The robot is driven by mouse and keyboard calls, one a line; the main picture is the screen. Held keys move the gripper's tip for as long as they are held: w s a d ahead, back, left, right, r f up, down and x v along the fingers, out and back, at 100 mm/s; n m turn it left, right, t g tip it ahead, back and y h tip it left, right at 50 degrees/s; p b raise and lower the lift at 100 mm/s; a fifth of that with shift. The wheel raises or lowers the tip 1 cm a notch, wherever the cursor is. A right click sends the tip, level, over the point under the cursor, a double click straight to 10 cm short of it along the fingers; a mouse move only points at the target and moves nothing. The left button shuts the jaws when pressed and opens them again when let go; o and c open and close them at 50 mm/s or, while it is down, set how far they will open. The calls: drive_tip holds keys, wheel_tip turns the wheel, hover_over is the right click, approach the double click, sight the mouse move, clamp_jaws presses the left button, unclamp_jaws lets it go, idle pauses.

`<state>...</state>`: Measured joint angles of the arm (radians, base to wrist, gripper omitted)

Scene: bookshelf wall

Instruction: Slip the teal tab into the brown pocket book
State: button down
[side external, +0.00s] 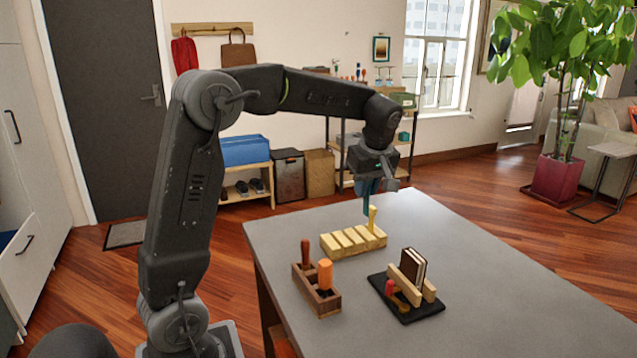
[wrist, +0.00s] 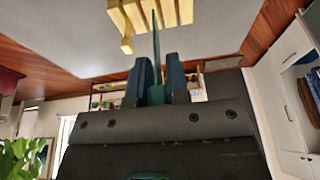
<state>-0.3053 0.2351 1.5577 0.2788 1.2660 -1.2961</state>
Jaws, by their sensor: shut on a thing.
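My gripper (side external: 370,187) is shut on the teal tab (side external: 366,205) and holds it pointing down above the yellow slotted block (side external: 340,246). In the wrist view the teal tab (wrist: 156,50) stands thin between the two dark fingers (wrist: 157,82), edge on, with its tip close to the yellow block (wrist: 155,14). I cannot tell whether the tip is clear of the slots. The brown pocket book (side external: 414,265) stands upright in a wooden holder on a black mat (side external: 421,311), to the right and nearer the camera. Its opening is too small to make out.
A yellow tab (side external: 372,219) stands in the block's right end, beside the teal tab. A dark wooden box (side external: 319,300) with orange-handled tools stands at front left. A red-topped piece (side external: 390,289) is by the book holder. The grey table (side external: 500,290) is clear at right.

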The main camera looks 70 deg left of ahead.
drive_tip(key=w+d+r, duration=0.1)
drive_tip(key=w+d, duration=0.3)
drive_tip(key=d, duration=0.9)
drive_tip(key=shift+r, duration=0.2)
drive_tip(key=shift+f, duration=1.95)
drive_tip(key=shift+f, duration=0.15)
drive_tip(key=shift+f, duration=1.05)
drive_tip(key=shift+f, duration=0.35)
